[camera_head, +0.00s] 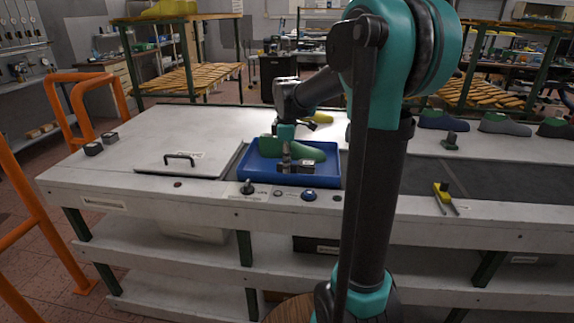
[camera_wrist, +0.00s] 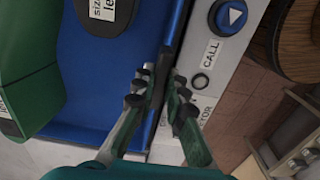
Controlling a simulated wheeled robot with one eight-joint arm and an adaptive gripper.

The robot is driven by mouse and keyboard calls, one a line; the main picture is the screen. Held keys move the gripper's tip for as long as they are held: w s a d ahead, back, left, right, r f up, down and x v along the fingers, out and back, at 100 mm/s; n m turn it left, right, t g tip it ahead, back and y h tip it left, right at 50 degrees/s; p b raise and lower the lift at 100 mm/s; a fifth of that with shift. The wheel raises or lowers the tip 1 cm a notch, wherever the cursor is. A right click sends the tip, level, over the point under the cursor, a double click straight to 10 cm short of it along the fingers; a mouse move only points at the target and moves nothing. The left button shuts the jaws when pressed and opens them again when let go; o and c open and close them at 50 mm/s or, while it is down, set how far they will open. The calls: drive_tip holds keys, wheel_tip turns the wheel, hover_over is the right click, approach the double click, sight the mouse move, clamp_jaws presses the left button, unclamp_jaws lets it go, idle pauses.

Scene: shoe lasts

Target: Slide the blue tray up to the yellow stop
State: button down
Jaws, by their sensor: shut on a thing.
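The blue tray (camera_head: 262,176) sits on the bench, between a white panel on the left and a dark strip on the right. A green shoe last (camera_head: 309,151) lies in it. My gripper (camera_head: 286,167) reaches down at the tray's front side. In the wrist view, the fingers (camera_wrist: 164,76) close on the front wall of the blue tray (camera_wrist: 85,85), and the green last (camera_wrist: 28,60) lies to the left.
A panel with a black handle (camera_head: 179,158) lies left of the tray. A switch (camera_head: 247,187) and a blue call button (camera_head: 309,195) are on the front edge, close to my gripper. Several shoe lasts (camera_head: 504,124) stand along the bench's back right. Orange rails (camera_head: 72,100) stand left.

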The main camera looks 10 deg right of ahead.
drive_tip(key=shift+d, duration=0.1)
drive_tip(key=s+d, duration=0.3)
drive_tip(key=d, duration=0.7)
drive_tip(key=s+d, duration=0.3)
drive_tip(key=d, duration=0.7)
drive_tip(key=s+d, duration=0.3)
drive_tip(key=d, duration=0.6)
drive_tip(key=shift+s+d, duration=0.4)
drive_tip(key=c, duration=1.6)
unclamp_jaws()
drive_tip(key=shift+o, duration=0.2)
wheel_tip(320, 180, up, 12)
